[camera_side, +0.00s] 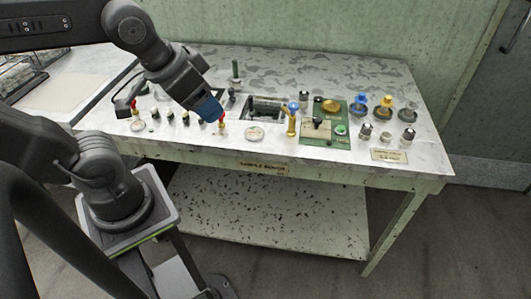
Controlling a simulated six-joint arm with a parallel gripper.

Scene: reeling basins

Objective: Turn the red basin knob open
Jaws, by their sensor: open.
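A small red knob (222,118) on a pale yellow stem stands near the front edge of the bench, left of its middle. My gripper (214,115) comes down from the upper left, its tip right at this knob and partly covering it. The jaws are open; I cannot tell whether they touch the knob or are around it. A second red-topped yellow fitting (135,112) stands farther left on the bench. No basin clearly shows under either red piece.
The speckled bench (310,72) holds several dark-capped fittings, a dark recessed basin (264,107), a blue-topped yellow valve (292,119) and a green panel (322,129). Blue, yellow and grey knobs (361,105) stand at the right. A round white disc (255,133) lies near the front edge.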

